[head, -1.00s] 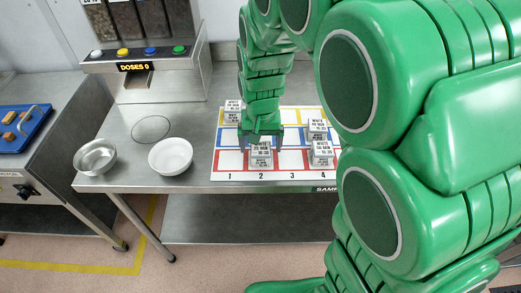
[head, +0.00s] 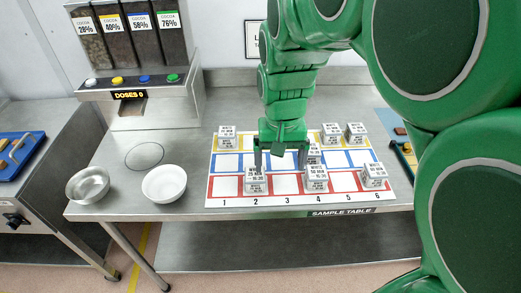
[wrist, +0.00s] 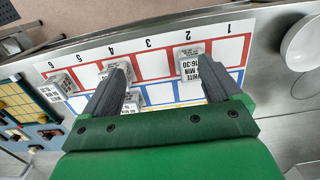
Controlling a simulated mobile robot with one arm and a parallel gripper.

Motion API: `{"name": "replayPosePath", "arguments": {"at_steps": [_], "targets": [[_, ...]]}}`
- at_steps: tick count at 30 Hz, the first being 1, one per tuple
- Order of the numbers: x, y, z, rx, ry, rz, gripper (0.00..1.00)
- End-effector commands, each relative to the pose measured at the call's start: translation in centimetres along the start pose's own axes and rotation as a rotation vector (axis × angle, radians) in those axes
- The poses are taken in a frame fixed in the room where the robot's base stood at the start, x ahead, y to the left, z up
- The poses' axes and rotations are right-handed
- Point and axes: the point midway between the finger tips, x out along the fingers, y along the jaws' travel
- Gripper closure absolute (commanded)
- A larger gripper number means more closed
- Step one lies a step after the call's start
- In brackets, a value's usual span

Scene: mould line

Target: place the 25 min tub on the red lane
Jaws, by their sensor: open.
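The sample board (head: 233,191) has yellow, blue and red lanes and numbered columns. The red lane (head: 284,185) is nearest the front. White tubs with black labels stand on it: one in red column 2 (head: 255,181), one in red column 4 (head: 316,178), one in red column 6 (head: 374,176). Another stands behind column 4 (head: 315,153), partly hidden by my gripper. The labels are too small for me to tell which is the 25 min tub. My gripper (head: 281,165) is open and empty above the board, around column 3; its fingers also show in the wrist view (wrist: 162,66).
More tubs stand at the back in yellow column 1 (head: 227,138), column 5 (head: 331,134) and column 6 (head: 356,133). A steel bowl (head: 88,186) and white bowl (head: 164,184) are left of the board. A dispenser (head: 140,80) stands behind them.

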Motion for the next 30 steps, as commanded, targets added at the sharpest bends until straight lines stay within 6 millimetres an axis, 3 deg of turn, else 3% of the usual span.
{"name": "replayPosePath", "arguments": {"at_steps": [6, 18, 24, 30], "targets": [[-0.8, 3.7, 5.8, 0.007, -0.033, 0.001, 0.09], [-0.8, 8.0, 16.2, 0.001, -0.086, 0.0, 0.09], [-0.3, 8.8, 19.1, -0.004, -0.105, -0.001, 0.09], [-0.2, 8.9, 19.8, -0.007, -0.109, -0.002, 0.09]]}}
